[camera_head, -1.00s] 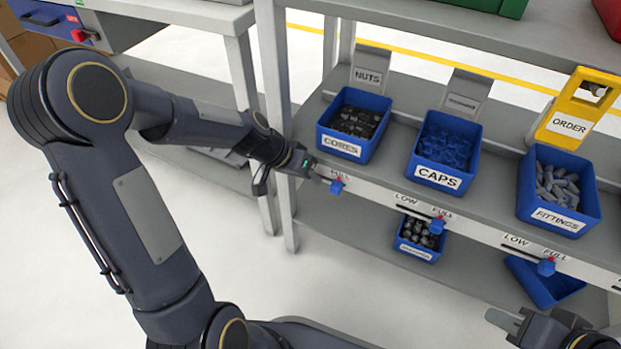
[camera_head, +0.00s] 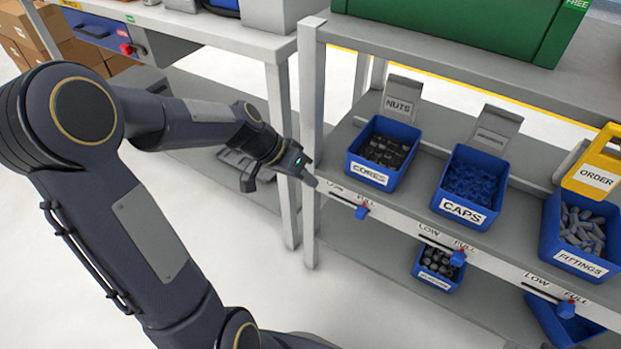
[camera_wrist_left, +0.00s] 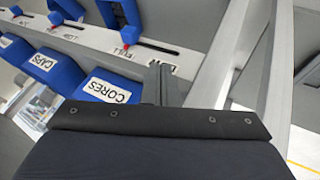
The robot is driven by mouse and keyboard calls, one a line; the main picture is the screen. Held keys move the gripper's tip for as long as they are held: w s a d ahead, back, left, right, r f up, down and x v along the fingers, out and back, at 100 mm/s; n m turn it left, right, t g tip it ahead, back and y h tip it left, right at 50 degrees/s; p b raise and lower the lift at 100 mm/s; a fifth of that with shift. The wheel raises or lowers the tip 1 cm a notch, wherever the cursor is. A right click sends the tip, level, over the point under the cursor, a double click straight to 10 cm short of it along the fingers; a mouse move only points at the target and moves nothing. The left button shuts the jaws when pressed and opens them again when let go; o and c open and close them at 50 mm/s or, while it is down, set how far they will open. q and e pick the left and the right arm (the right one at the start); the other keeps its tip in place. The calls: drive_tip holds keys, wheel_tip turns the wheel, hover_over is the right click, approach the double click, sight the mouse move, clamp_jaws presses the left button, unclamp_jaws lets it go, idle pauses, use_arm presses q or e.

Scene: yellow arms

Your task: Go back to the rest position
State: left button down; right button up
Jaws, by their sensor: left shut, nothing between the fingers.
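My left gripper (camera_head: 310,180) is dark grey and its fingers are shut with nothing between them. It hangs in front of the shelf's left front post, just left of the LOW end of the first slider track. The blue slider knob (camera_head: 362,212) under the CORES bin sits at the FULL end, apart from the fingertips. In the left wrist view the shut fingers (camera_wrist_left: 159,84) point at the shelf edge, and that blue knob (camera_wrist_left: 131,32) shows beyond them. My right gripper is out of view.
Blue bins for CORES (camera_head: 366,173), CAPS (camera_head: 461,212) and FITTINGS (camera_head: 582,262) stand on the grey shelf. A smaller bin (camera_head: 435,283) sits below. A yellow ORDER holder (camera_head: 600,158) is at right. A workbench (camera_head: 235,42) is behind my left arm. Open floor lies below it.

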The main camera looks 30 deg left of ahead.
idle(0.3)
use_arm(q)
drive_tip(key=s+d+r+n+t+y+p, duration=0.15)
drive_tip(key=s+r, duration=0.25)
drive_tip(key=s, duration=0.6)
drive_tip(key=s+d+r+n+y, duration=0.1)
drive_tip(key=s+d+r+n, duration=0.2)
drive_tip(key=s, duration=0.8)
wheel_tip(320, 180, up, 31)
drive_tip(key=p, duration=3)
drive_tip(key=shift+w+m, duration=0.35)
drive_tip(key=shift+a+f, duration=0.1)
